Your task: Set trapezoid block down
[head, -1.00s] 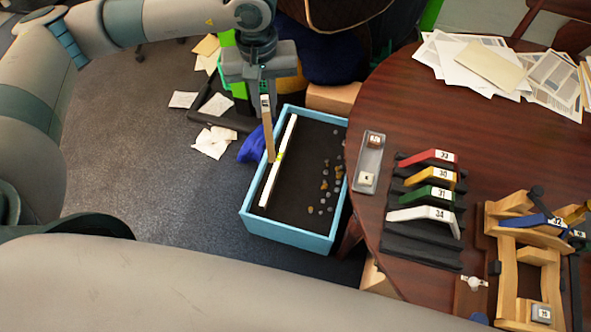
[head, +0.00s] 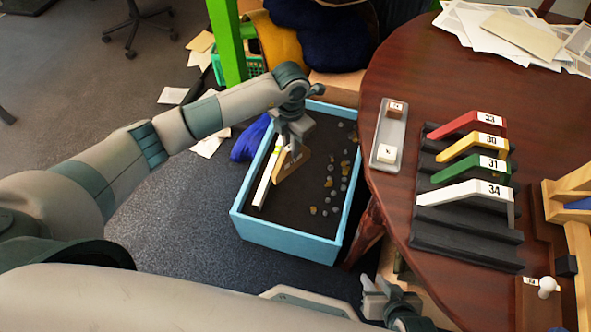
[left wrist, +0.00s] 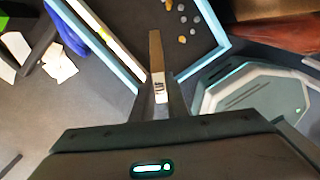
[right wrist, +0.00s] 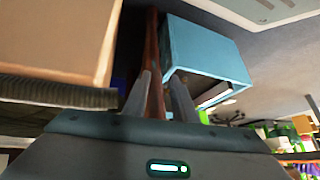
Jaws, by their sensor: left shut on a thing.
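My left gripper (head: 291,145) is low over the blue-walled box (head: 283,240) and shut on a tan wooden block (head: 292,164) with a white label. In the left wrist view the block (left wrist: 156,55) sticks out from between the fingers (left wrist: 157,98), with dark box lining beyond it. I cannot tell whether the block touches that lining. A long white strip (head: 265,180) lies in the box, left of the block. My right gripper (head: 388,298) is low beside the table; in the right wrist view its fingers (right wrist: 160,88) are apart and empty.
Several small stones (head: 330,181) lie in the box's right part. The round wooden table (head: 400,80) stands to the right, with a small grey tray (head: 391,128) and a black rack (head: 470,240) of numbered coloured pieces. A brown carton (right wrist: 60,40) is close to my right gripper.

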